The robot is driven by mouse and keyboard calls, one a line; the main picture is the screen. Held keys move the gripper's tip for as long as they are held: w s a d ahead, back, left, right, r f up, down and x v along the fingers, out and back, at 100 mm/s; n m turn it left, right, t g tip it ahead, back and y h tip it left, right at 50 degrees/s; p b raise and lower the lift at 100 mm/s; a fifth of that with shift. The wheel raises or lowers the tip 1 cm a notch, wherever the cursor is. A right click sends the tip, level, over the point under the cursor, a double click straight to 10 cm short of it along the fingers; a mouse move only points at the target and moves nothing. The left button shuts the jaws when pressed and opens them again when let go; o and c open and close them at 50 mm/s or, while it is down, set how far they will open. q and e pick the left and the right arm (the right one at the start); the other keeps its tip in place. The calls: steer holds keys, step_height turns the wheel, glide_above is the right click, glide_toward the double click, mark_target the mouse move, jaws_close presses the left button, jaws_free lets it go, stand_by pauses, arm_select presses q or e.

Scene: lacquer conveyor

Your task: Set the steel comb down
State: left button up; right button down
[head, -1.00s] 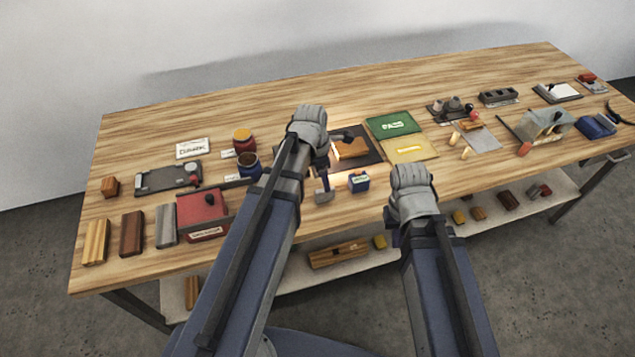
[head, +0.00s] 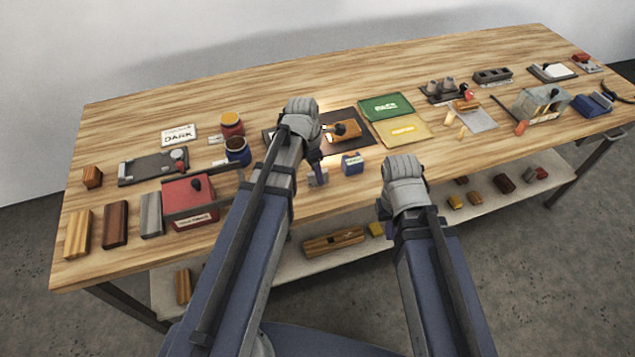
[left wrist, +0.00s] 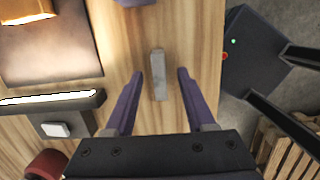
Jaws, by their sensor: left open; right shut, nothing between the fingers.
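The steel comb looks to be the small grey bar (left wrist: 158,75) lying on the wooden table near its front edge in the left wrist view. My left gripper (left wrist: 160,73) is open, with its two purple fingers apart on either side of the bar and a gap on each side. In the head view the left gripper (head: 316,168) is low over the table's front part, left of a small blue box (head: 352,164), and its hand hides part of this spot. My right gripper (head: 384,211) is shut and empty, in front of the table edge.
A dark mat (head: 358,143) with a wooden block (head: 345,131) lies behind the left gripper. Green (head: 386,107) and yellow (head: 402,130) pads lie to its right. A red box (head: 188,201) and a blue jar (head: 237,150) stand to the left. A lower shelf (head: 280,268) runs beneath.

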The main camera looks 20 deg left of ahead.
arm_select(q)
step_height(320, 180, down, 3)
steer(key=shift+w+d+r+b, duration=0.1)
steer(key=shift+r+b, duration=0.05)
steer(key=shift+b, duration=0.7)
steer(key=shift+r, duration=0.1)
arm_select(e)
step_height(320, 180, down, 2)
steer(key=shift+f, duration=0.25)
arm_select(q)
jaws_close()
